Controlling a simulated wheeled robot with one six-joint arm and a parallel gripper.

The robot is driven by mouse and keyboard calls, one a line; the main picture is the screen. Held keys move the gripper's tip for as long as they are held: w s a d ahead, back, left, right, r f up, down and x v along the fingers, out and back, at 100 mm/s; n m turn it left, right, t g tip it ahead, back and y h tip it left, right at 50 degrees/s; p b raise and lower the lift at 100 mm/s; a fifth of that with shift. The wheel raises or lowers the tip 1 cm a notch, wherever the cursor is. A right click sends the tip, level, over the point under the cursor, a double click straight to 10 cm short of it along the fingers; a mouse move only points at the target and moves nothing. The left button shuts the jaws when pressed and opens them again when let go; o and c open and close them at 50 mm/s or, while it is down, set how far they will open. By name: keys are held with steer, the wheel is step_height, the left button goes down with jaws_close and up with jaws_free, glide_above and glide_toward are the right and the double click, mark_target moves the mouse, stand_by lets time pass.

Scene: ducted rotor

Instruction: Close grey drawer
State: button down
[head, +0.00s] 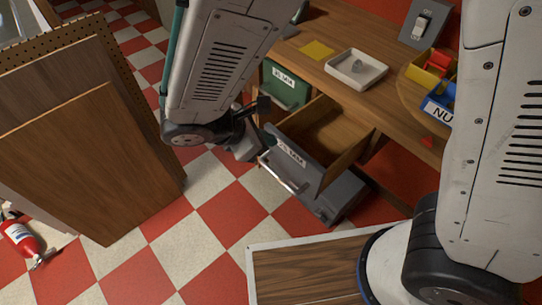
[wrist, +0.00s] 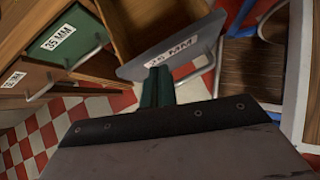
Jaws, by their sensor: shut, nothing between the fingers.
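The grey drawer stands pulled out of the wooden workbench, with its bare wooden inside (head: 325,130) showing. Its grey front (head: 287,165) carries a white label and a bar handle. In the wrist view the grey front (wrist: 205,42) shows its label and part of its handle, with the wooden inside behind it. My gripper (head: 262,138) is at the outer side of this front, near its left part. In the wrist view its fingers (wrist: 157,86) are together, empty, and overlap the label's left end. I cannot tell whether they touch the front.
A green drawer (head: 285,88) beside it looks shut; its label reads 35 MM in the wrist view. A white tray (head: 355,70), a yellow pad (head: 317,50) and coloured bins lie on the bench. Wooden panels (head: 85,160) stand at left. Checkered floor (head: 195,225) is open in front.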

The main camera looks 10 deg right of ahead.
steer(key=s+a+f+n+t, duration=0.2)
steer(key=a+f+n, duration=0.2)
steer(key=a+f, duration=0.1)
glide_toward(279, 158)
steer(key=x, duration=0.5)
steer(key=shift+w+d+f, duration=0.15)
steer(key=shift+d+f, duration=0.05)
steer(key=shift+d, duration=0.05)
